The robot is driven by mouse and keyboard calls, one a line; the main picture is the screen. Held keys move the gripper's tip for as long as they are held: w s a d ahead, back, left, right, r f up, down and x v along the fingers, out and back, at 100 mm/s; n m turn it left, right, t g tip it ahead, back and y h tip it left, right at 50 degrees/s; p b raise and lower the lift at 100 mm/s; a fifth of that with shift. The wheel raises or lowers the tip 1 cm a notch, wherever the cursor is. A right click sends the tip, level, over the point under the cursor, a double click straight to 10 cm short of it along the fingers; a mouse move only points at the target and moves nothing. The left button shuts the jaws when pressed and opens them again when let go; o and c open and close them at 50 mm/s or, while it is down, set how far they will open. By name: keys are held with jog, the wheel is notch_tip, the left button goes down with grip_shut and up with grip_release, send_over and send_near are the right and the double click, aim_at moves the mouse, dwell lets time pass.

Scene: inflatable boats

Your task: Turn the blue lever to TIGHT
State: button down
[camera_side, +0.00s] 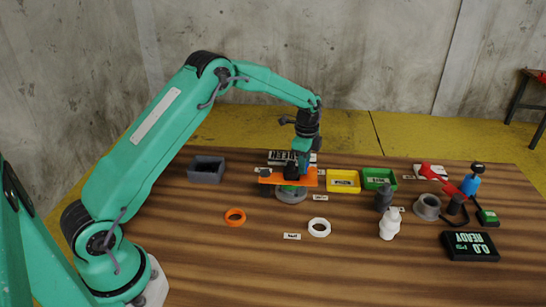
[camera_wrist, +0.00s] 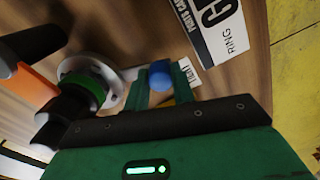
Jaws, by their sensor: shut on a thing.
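The blue lever shows as a round blue knob (camera_wrist: 160,73) between the green fingers of my gripper (camera_wrist: 162,86) in the wrist view. My gripper is shut on it. In the side view, my gripper (camera_side: 300,168) is low over the table, and a bit of the blue lever (camera_side: 307,164) shows beside it. A small white label (camera_wrist: 188,72) lies just past the knob, its word too blurred to read surely. Left of the knob stands a grey round base (camera_wrist: 112,75) with a green ring (camera_wrist: 92,88) and a black fitting. The lever's lower part is hidden.
An orange bar (camera_side: 311,179) crosses above the grey base. A yellow tray (camera_side: 343,188) and green tray (camera_side: 380,171) stand to the right, a dark bin (camera_side: 206,176) to the left. An orange ring (camera_side: 235,224) and white ring (camera_side: 319,235) lie in front.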

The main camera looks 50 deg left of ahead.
jog(key=shift+w+d+r+m, duration=0.1)
jog(key=shift+w+d+m, duration=0.15)
jog(key=shift+d+m, duration=0.45)
jog(key=shift+w+d+r+m, duration=0.1)
jog(key=shift+w+d+m, duration=0.1)
jog(key=shift+d+m, duration=0.5)
jog(key=c, duration=1.2)
grip_release()
jog(key=shift+o, duration=0.2)
jog(key=shift+f, duration=0.1)
notch_tip(320, 180, up, 8)
